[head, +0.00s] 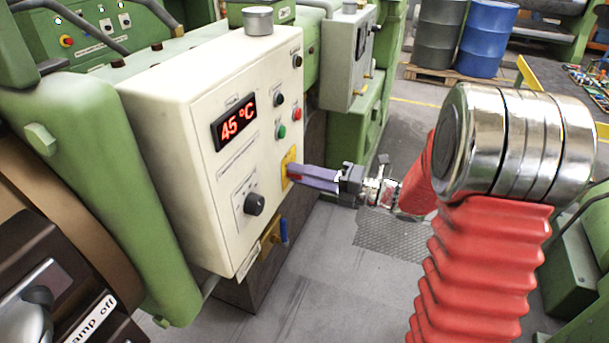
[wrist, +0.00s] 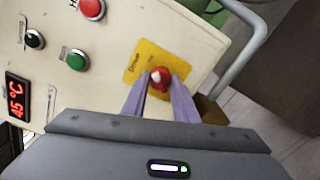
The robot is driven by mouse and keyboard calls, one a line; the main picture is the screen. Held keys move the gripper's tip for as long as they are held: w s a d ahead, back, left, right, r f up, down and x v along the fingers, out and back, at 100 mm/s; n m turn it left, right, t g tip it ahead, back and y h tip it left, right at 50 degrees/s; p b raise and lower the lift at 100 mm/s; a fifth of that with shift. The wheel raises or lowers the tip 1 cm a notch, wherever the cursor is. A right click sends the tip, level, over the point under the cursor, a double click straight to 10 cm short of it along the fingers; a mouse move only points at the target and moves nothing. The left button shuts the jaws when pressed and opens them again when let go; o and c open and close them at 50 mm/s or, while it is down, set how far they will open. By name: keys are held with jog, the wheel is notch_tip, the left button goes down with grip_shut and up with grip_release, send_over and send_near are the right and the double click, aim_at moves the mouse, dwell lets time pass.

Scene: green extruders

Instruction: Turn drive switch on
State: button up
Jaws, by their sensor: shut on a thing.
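The drive switch is a red knob (wrist: 159,80) on a yellow plate (wrist: 150,62) marked "Drive" in the wrist view. In the head view the yellow plate (head: 289,167) sits on the cream control box, partly covered by my gripper. My gripper (head: 291,172) reaches the plate from the right. In the wrist view the purple fingers of my gripper (wrist: 160,86) are on both sides of the knob, shut on it. The knob's exact turn angle is hard to read.
The cream control box (head: 205,104) carries a red "45 °C" display (head: 234,122), a black dial (head: 254,204), a green button (head: 281,132) and a red button (head: 297,114).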

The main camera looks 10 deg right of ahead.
jog(key=shift+a, duration=0.1)
dwell(0.3)
jog(key=o, duration=1.1)
jog(key=shift+c, duration=0.2)
jog(key=shift+d, duration=0.2)
jog(key=v, duration=1.3)
jog(key=shift+s+d, duration=0.2)
jog(key=shift+s, duration=0.05)
jog(key=shift+f, duration=0.1)
